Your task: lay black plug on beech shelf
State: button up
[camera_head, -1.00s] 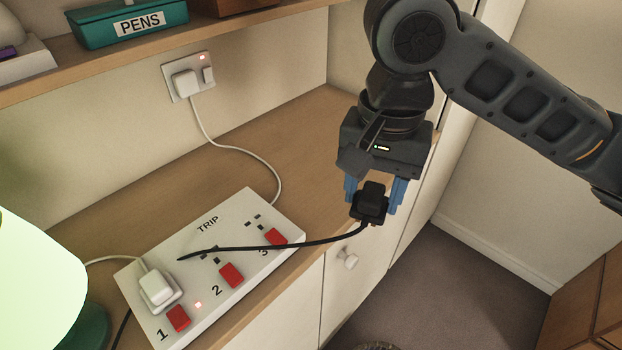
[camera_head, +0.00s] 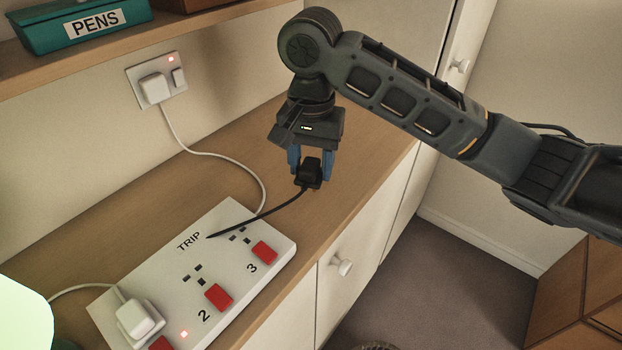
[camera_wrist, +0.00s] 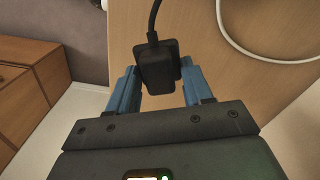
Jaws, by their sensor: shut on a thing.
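My gripper (camera_head: 311,170) is shut on the black plug (camera_head: 309,172), which sits between its blue fingers. The plug also shows in the wrist view (camera_wrist: 157,66), with its black cord leaving the top. In the head view the cord runs down left to a loose end over the trip strip. The plug is over the beech shelf (camera_head: 345,190), right of the strip; whether it touches the wood I cannot tell.
The white trip strip (camera_head: 215,251) holds a white plug (camera_head: 138,318) at its left; sockets 2 and 3 are empty. A white cable (camera_head: 215,155) curves from the wall socket (camera_head: 158,82). A teal pens box (camera_head: 80,22) stands on the upper shelf. Wood right of the strip is bare.

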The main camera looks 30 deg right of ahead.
aim_at(311, 179)
jog(key=shift+f, duration=2)
jog(key=shift+f, duration=0.2)
jog(key=o, duration=1.1)
jog(key=shift+c, duration=0.2)
jog(key=shift+r, duration=0.2)
notch_tip(311, 179, up, 12)
jog(key=shift+p, duration=0.5)
